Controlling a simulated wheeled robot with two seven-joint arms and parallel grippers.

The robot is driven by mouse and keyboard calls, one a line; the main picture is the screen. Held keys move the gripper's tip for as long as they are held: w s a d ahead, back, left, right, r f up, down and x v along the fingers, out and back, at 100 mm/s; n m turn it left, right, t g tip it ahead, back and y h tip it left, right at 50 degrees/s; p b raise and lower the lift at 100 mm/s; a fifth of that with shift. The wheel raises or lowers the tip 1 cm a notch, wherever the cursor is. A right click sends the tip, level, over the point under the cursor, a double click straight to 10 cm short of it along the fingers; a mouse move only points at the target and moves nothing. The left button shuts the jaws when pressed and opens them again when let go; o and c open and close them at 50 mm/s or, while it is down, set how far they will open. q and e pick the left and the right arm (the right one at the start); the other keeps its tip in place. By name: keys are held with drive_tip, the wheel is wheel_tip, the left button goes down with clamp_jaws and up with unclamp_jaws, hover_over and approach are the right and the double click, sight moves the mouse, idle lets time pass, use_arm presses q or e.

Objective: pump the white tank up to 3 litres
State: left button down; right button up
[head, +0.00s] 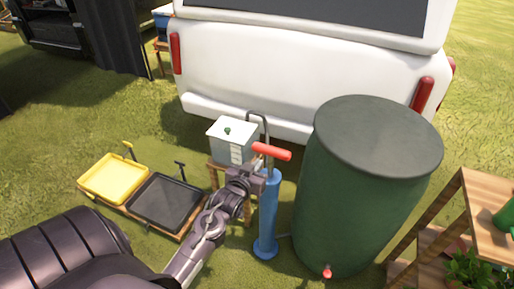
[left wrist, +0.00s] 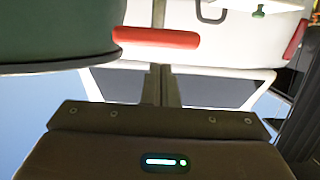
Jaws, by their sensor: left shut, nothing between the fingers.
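The white tank (head: 222,146) is a box with a green knob on its lid and a marked strip on its front; I cannot read its level. It stands on a small wooden stand, and its top right corner shows in the left wrist view (left wrist: 270,5). The blue pump (head: 267,215) stands upright on the grass, between the tank and the green barrel. Its red handle (head: 272,151) is above the blue cylinder and also shows in the left wrist view (left wrist: 155,38). My left gripper (head: 262,170) is shut and empty, close by the handle; contact is unclear. My right gripper is not in view.
A large green barrel (head: 350,200) with a red tap stands right of the pump. A white vehicle (head: 300,60) is behind. Yellow (head: 112,180) and black (head: 165,203) trays lie at the left. A wooden shelf (head: 480,205) with plants stands at the right.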

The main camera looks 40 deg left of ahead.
use_arm(q)
wheel_tip(320, 180, up, 6)
drive_tip(key=b, duration=0.2)
drive_tip(key=shift+s+d+r+b, duration=0.15)
drive_tip(key=shift+s+d+b, duration=0.1)
drive_tip(key=shift+d+b, duration=0.05)
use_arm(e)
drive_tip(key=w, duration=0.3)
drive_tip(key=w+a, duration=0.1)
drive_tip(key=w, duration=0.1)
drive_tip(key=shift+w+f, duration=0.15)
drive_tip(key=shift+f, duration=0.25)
use_arm(q)
hover_over(269, 148)
drive_tip(key=s+d, duration=0.1)
drive_tip(key=s, duration=0.1)
wheel_tip(269, 148, down, 2)
drive_tip(key=f, duration=0.3)
drive_tip(key=shift+w+f, duration=0.2)
drive_tip(key=shift+f, duration=0.55)
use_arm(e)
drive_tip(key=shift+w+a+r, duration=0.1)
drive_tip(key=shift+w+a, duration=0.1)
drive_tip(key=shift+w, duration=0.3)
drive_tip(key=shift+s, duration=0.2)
